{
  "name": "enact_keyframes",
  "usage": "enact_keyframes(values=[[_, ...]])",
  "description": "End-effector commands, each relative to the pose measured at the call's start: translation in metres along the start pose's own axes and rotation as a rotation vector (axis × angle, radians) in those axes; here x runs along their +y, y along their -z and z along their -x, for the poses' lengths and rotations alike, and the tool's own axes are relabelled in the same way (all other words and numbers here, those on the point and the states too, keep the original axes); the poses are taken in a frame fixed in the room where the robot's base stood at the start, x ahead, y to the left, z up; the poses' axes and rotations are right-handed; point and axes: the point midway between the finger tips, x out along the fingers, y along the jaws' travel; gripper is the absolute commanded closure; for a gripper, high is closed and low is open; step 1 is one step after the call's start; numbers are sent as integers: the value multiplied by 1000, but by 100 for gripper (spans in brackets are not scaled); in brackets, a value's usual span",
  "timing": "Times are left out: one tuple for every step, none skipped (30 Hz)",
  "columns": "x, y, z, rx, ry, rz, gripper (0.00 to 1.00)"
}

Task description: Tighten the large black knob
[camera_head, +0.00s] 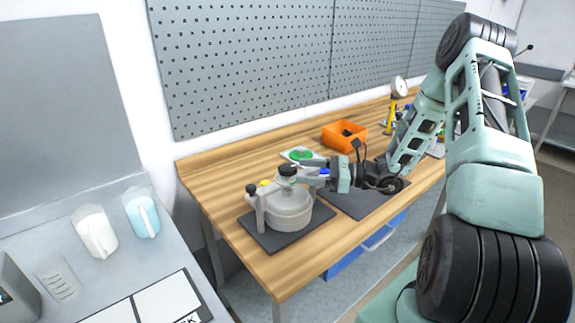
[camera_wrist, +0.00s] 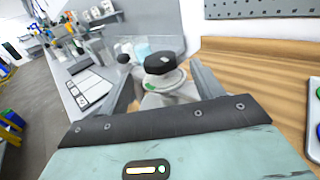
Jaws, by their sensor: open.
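The large black knob (camera_head: 288,170) sits on top of a round light-grey device (camera_head: 288,208) on a dark mat on the wooden bench. In the wrist view the knob (camera_wrist: 160,63) is between my fingers, slightly beyond their tips, on a pale disc with a green mark. A smaller black knob (camera_head: 252,188) tops a post at the device's left side. My gripper (camera_head: 302,170) reaches in from the right with its fingers level beside the knob. It is open, with a gap visible on both sides of the knob; contact cannot be made out.
An orange bin (camera_head: 344,136) and a tray with a green item (camera_head: 302,154) stand behind on the bench (camera_head: 215,180). A pegboard (camera_head: 250,60) rises at the back. A grey side table with a white jug (camera_head: 94,232) and a blue jug (camera_head: 142,213) is at left.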

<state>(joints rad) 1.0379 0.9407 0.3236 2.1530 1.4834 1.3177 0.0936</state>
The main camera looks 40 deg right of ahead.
Motion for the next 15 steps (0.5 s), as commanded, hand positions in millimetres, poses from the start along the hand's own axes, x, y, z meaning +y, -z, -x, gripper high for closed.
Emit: enact_keyframes(values=[[1, -3, -11, -1, -4, -1, 34], [0, -3, -16, -1, -4, 0, 34], [0, -3, -24, -2, -3, 0, 34], [1, -2, -28, -1, -4, -1, 34], [1, -2, -33, 0, -3, -1, 34], [0, -2, -38, 0, -2, -1, 34], [0, -2, -42, 0, -2, 0, 34], [0, -2, -45, 0, -2, 1, 34], [0, -1, -48, 0, -1, 0, 34], [0, -1, -50, 0, 0, 0, 34], [0, -1, -52, 0, 0, 0, 34], [0, -1, -54, 0, -1, 0, 34], [0, 0, -55, 0, -1, 0, 34], [0, 0, -56, 0, -1, 0, 34], [0, 0, -57, 0, 0, 0, 34]])
